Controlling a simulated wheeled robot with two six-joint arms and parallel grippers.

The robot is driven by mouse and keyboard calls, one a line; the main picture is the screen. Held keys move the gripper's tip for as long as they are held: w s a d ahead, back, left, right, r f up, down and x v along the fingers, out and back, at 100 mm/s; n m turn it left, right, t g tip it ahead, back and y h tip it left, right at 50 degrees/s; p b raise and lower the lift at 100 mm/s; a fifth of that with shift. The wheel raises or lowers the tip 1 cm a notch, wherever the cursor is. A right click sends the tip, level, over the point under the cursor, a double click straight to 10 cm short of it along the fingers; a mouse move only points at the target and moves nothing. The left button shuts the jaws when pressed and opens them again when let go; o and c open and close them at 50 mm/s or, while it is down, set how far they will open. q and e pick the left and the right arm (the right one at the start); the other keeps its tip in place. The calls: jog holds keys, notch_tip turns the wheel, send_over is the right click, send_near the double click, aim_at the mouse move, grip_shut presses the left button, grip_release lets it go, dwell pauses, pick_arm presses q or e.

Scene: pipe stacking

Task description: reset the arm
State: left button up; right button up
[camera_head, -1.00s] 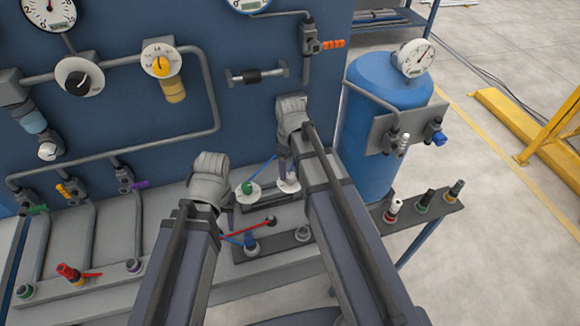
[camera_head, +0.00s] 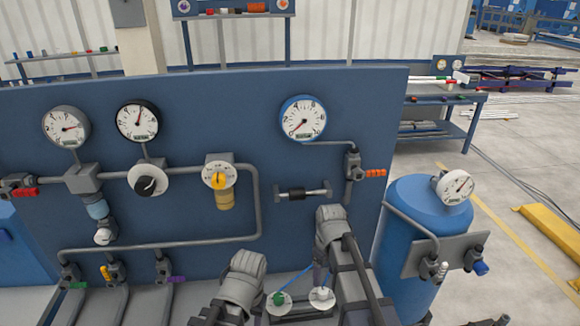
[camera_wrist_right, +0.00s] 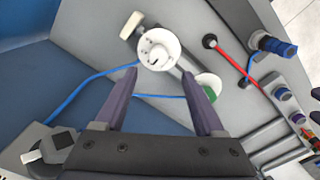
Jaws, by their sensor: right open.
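My right gripper (camera_wrist_right: 159,74) is open and empty in the right wrist view. A white round dial (camera_wrist_right: 158,48) lies just beyond and between its fingertips. In the head view my right gripper (camera_head: 321,276) hangs in front of the blue panel, just above the white dial (camera_head: 322,297). My left arm's wrist (camera_head: 246,272) shows at the lower middle of the head view. Its fingers are mostly hidden behind the wrist, so I cannot see whether they are apart.
The blue panel (camera_head: 330,105) with gauges, valves and pipes stands close ahead. A green-knobbed dial (camera_head: 278,299) sits between my wrists. A blue tank (camera_head: 425,200) with a gauge stands at the right. In the wrist view a red rod (camera_wrist_right: 233,63) and blue tubes lie near the fingers.

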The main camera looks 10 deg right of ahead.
jog(key=s+a+m+h, duration=0.1)
jog(key=s+a+m, duration=0.2)
jog(key=s+a, duration=0.7)
jog(key=s, duration=0.3)
jog(key=shift+s+a+m, duration=0.2)
jog(key=shift+s+m, duration=0.1)
jog(key=shift+s, duration=0.05)
